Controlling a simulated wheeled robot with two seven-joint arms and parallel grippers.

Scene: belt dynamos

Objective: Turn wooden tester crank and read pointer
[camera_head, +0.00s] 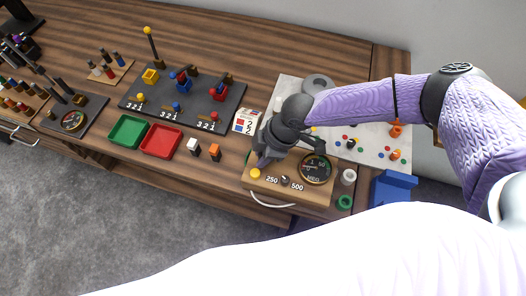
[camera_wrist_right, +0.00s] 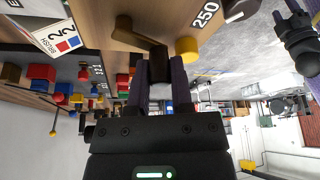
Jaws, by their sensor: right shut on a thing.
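The wooden tester (camera_head: 316,195) lies at the table's front edge in the head view. It carries a round black dial (camera_head: 315,168), a selector knob (camera_head: 285,181) between the labels 250 and 500, and a yellow button (camera_head: 255,173). The dial's pointer is too small to read. My right gripper (camera_head: 262,161) is over the tester's left part and hides the crank in the head view. In the right wrist view, its purple fingers (camera_wrist_right: 160,85) are shut on the dark grip (camera_wrist_right: 159,66) of the brown crank (camera_wrist_right: 140,36). My left gripper is not in view.
A red tray (camera_head: 161,141) and a green tray (camera_head: 128,131) stand to the left. A small white card box (camera_head: 246,122) is close to my right gripper. A white cylinder (camera_head: 348,177) and a green ring (camera_head: 344,202) are right of the tester. A pale board (camera_head: 370,152) lies behind.

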